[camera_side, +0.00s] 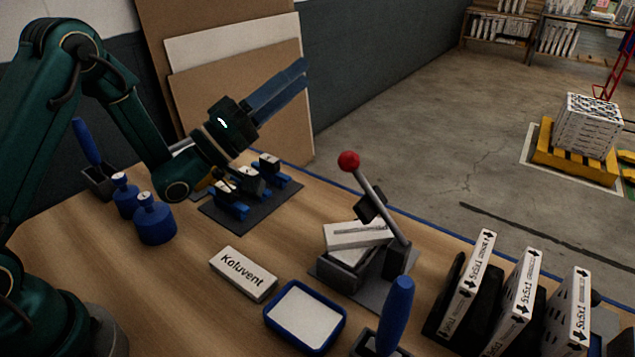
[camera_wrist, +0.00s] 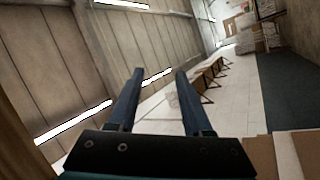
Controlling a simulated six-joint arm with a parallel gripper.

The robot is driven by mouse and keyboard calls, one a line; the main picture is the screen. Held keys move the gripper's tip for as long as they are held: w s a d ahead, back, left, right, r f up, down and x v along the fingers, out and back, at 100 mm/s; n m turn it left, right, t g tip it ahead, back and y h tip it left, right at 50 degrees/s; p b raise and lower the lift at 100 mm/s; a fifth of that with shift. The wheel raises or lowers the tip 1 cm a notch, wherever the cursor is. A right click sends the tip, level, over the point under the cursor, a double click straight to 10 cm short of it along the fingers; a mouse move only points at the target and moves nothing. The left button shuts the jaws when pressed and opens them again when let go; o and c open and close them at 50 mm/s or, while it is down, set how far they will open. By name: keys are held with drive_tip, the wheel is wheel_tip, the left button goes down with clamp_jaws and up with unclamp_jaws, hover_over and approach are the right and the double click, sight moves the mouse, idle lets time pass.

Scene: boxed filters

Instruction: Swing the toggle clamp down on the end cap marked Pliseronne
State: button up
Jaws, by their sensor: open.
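The toggle clamp is on a grey base plate in the side view; its lever (camera_side: 388,215) stands raised and leans up to the left, ending in a red ball (camera_side: 349,161). A white block (camera_side: 357,235) lies in the fixture below the lever, partly covered; no name on it is legible. A white end cap marked Koluvent (camera_side: 243,273) lies on the table left of the clamp. I cannot read Pliseronne anywhere. My gripper (camera_side: 304,74) is open and empty, high above the table and left of the red ball. The wrist view shows its two fingers apart (camera_wrist: 159,74), pointing away from the table.
A blue-rimmed tray (camera_side: 270,315) and an upright blue handle (camera_side: 397,305) stand in front of the clamp. Several boxed filters (camera_side: 521,290) stand at right. Blue bottles (camera_side: 155,221) and a dark plate (camera_side: 215,222) with blue holders are at left. Bare wood lies between.

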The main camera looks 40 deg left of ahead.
drive_tip(key=shift+a+r, duration=0.15)
drive_tip(key=shift+a, duration=0.1)
